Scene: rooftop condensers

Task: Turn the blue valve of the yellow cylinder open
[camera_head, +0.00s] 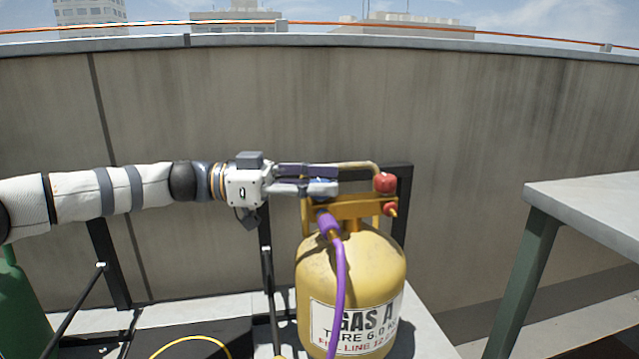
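The yellow cylinder (319,266) stands upright on a pale surface at the middle bottom, with a "GAS A" label. Its yellow collar stands above its top, with a purple hose (341,285) running down its front. A red knob (384,183) and a smaller red one (390,209) sit at the collar's right side. My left gripper (327,180) reaches in from the left, level, its fingers at the top left of the collar. A bluish patch shows at the fingers, perhaps the blue valve; the fingers mostly hide it. I cannot tell whether they grip it. My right gripper is out of view.
A dark frame (404,215) stands behind the cylinder, close to the concrete wall (480,150). A table with a grey top (600,205) and green legs stands at right. A green cylinder (18,305) stands at far left. A yellow hose (190,340) lies at the bottom left.

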